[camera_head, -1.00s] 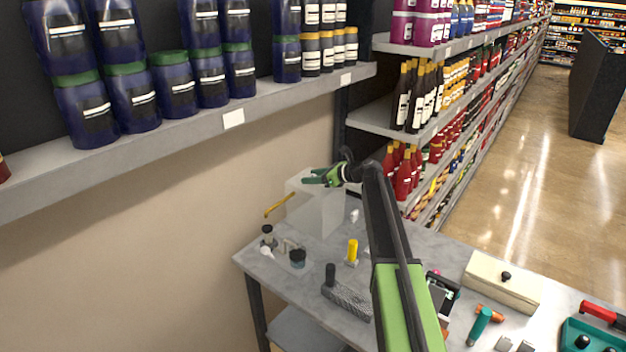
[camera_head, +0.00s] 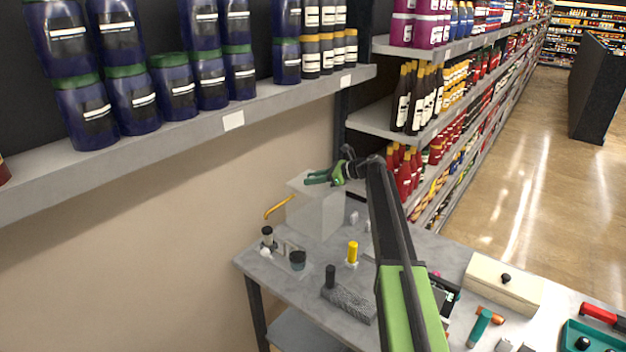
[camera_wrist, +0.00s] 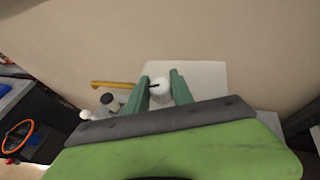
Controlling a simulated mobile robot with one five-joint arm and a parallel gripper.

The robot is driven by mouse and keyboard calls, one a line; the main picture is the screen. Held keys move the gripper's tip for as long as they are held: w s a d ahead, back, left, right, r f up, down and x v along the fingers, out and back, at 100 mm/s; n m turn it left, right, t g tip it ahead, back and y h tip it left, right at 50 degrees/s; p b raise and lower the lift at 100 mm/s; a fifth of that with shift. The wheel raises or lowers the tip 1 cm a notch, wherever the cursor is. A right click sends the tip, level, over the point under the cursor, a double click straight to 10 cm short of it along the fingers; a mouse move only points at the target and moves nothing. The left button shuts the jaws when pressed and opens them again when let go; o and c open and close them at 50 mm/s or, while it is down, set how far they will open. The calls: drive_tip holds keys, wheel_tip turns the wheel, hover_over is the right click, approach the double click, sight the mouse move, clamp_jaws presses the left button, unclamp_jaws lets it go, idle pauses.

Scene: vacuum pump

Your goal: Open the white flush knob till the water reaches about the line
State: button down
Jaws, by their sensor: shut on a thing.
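A pale, translucent box-like tank (camera_head: 318,217) stands at the back of the grey table against the wall. My gripper (camera_head: 316,178) is over its top, with green fingers. In the wrist view, the white knob (camera_wrist: 161,88) sits between my two fingertips (camera_wrist: 160,86), above the tank's pale top (camera_wrist: 205,78). The fingers are shut on it. A dark mark shows on the knob. The head view hides the knob behind the fingers. I cannot make out a water level or a line on the tank.
A yellow pipe (camera_head: 280,207) sticks out left of the tank. Small fittings, a yellow-topped piece (camera_head: 352,252) and a grey block with a black handle (camera_head: 348,300) lie in front. A cream box (camera_head: 503,286) is at right. A loaded shelf (camera_head: 235,118) runs above left.

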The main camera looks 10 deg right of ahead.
drive_tip(key=c, duration=1.1)
unclamp_jaws()
drive_tip(key=p+v, duration=0.6)
drive_tip(key=v, duration=1.1)
drive_tip(key=shift+d+p, duration=0.25)
drive_tip(key=shift+p, duration=0.1)
drive_tip(key=shift+r, duration=0.1)
